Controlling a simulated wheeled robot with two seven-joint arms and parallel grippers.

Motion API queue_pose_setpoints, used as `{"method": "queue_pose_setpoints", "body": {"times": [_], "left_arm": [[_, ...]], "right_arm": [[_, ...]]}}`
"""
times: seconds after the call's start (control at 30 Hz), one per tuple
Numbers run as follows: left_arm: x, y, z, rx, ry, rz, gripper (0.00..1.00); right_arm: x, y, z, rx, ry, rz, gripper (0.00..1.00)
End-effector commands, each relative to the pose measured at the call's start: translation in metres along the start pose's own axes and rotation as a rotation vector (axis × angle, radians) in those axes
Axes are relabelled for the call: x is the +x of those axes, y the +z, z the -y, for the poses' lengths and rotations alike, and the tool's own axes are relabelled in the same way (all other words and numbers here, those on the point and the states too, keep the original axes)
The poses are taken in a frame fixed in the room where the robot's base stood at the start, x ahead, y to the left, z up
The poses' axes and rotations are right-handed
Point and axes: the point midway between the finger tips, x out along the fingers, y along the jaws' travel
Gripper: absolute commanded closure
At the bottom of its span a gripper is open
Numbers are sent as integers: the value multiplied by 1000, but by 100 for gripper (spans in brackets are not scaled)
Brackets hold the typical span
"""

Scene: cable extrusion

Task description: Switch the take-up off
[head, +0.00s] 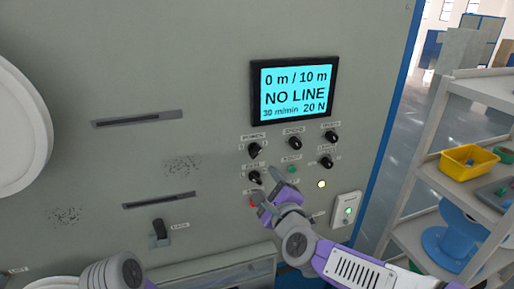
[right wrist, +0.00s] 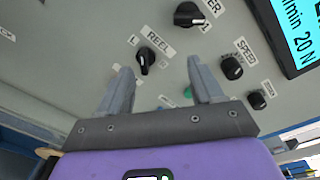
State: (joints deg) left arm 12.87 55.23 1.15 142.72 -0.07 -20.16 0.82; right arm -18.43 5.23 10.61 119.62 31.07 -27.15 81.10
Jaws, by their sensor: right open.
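The take-up's grey panel (head: 210,100) fills most of the head view. Its screen (head: 293,91) reads NO LINE, 0 m / 10 m. Under the screen, the black power knob (head: 254,150) sits above the black reel knob (head: 254,177). A red button (head: 253,202) is below them, partly hidden by my right gripper (head: 267,184). In the right wrist view, the gripper (right wrist: 159,68) is open and empty, with the reel knob (right wrist: 145,61) ahead between its fingertips. The power knob (right wrist: 188,14) is beyond, at the top. My left gripper is out of view.
A white box (head: 346,208) with a green light is lower right. A shelf with a yellow bin (head: 468,158) stands at far right.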

Motion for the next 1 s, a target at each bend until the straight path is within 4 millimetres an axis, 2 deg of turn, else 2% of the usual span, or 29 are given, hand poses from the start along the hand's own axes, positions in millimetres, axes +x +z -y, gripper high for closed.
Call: {"method": "queue_pose_setpoints", "body": {"times": [0.03, 0.1, 0.2, 0.63, 0.8, 1.0], "left_arm": [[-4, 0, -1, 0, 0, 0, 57], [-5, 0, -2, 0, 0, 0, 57], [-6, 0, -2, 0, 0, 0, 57], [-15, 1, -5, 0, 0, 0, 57], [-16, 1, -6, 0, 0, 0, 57], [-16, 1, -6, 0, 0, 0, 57]], "right_arm": [[-8, 17, 18, 52, -32, 26, 34], [-14, 29, 31, 107, -56, 47, 34], [-13, 37, 38, 142, -69, 60, 34], [45, 39, 42, 142, -68, 58, 34], [56, 39, 42, 140, -68, 58, 34], [58, 39, 43, 140, -69, 59, 34]]}}
